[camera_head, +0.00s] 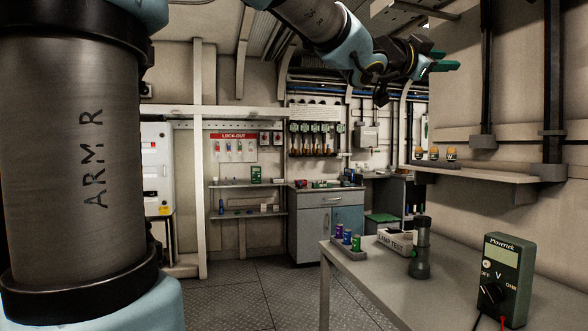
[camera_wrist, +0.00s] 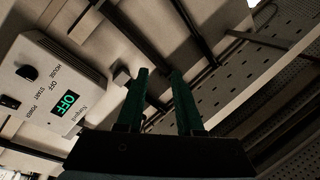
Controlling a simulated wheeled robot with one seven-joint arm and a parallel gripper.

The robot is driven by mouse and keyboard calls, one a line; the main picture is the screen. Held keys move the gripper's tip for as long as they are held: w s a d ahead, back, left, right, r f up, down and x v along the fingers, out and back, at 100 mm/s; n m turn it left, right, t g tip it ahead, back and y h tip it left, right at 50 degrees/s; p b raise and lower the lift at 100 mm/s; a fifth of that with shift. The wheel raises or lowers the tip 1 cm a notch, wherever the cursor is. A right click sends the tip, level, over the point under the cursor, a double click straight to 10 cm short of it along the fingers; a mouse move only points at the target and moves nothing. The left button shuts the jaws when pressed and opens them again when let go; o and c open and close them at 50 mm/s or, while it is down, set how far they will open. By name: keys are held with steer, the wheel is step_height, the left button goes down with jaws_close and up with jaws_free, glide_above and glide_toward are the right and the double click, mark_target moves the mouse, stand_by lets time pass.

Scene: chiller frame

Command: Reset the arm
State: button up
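My gripper (camera_head: 444,61) is raised high at the upper right in the head view, well above the table and pointing right. In the wrist view its two dark green fingers (camera_wrist: 158,85) stand apart with nothing between them. My grey and blue arm reaches in from the top, and a large arm link marked "ARM R" fills the left side of the head view.
A table (camera_head: 349,284) at lower right holds a green multimeter (camera_head: 505,272), a lamp test box (camera_head: 396,241) and several coloured cylinders in a rack (camera_head: 347,252). A wall shelf (camera_head: 470,173) is below the gripper. A control box (camera_wrist: 55,93) marked OFF shows in the wrist view.

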steer(key=w+a+f+n+t+y+p, duration=0.25)
steer(key=w+a+f+n+y, duration=0.65)
steer(key=f, duration=0.5)
steer(key=w+a+f+n+g+y+p, duration=0.15)
steer(key=a+f+n+y, duration=0.25)
steer(key=a+f, duration=0.95)
steer(key=s+a+f+n+g+y+p, duration=0.2)
steer(key=s+a+f+n+g+y, duration=0.2)
steer(key=s+a+f, duration=1)
steer(key=s+f+n+g, duration=0.3)
steer(key=s+g, duration=0.1)
steer(key=shift+a+f+g+p, duration=0.3)
